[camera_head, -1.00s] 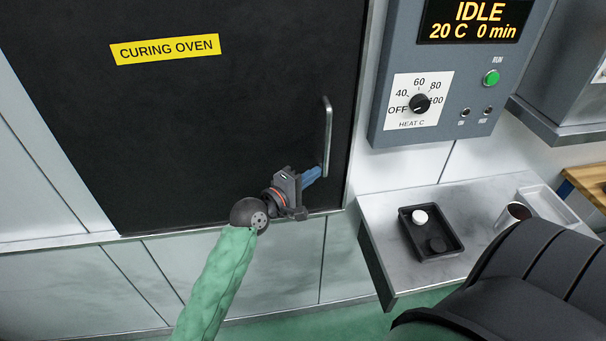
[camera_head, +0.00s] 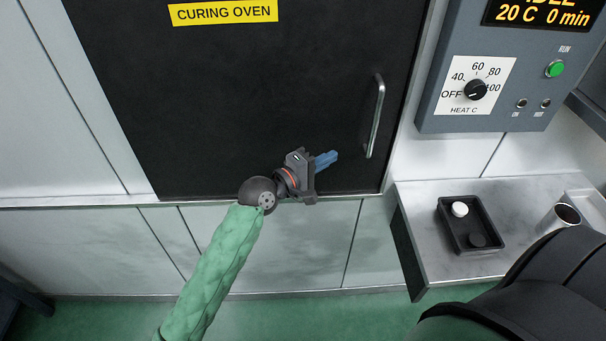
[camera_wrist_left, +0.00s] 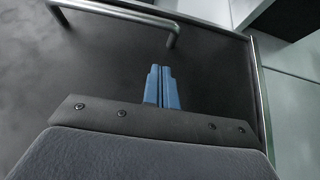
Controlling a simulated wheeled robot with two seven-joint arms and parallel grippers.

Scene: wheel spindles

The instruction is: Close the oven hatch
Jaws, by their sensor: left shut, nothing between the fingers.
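The oven hatch (camera_head: 260,90) is a large black door with a yellow CURING OVEN label (camera_head: 223,12). It sits flush in its pale frame and looks shut. Its vertical metal handle (camera_head: 375,117) is on the right side; the handle also shows in the left wrist view (camera_wrist_left: 130,14). My left gripper (camera_head: 330,158) has blue fingers, shut and empty, in front of the hatch's lower right, left of the handle's lower end. In the left wrist view the shut fingertips (camera_wrist_left: 160,72) point toward the dark door, apart from the handle. My right gripper is not in view.
A grey control box (camera_head: 500,75) with a heat knob (camera_head: 475,89) at OFF and a green button (camera_head: 555,68) is right of the hatch. Below it, a shelf (camera_head: 425,200) holds a black tray (camera_head: 468,246) and a cup (camera_head: 562,217). Green floor (camera_head: 290,315) lies below.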

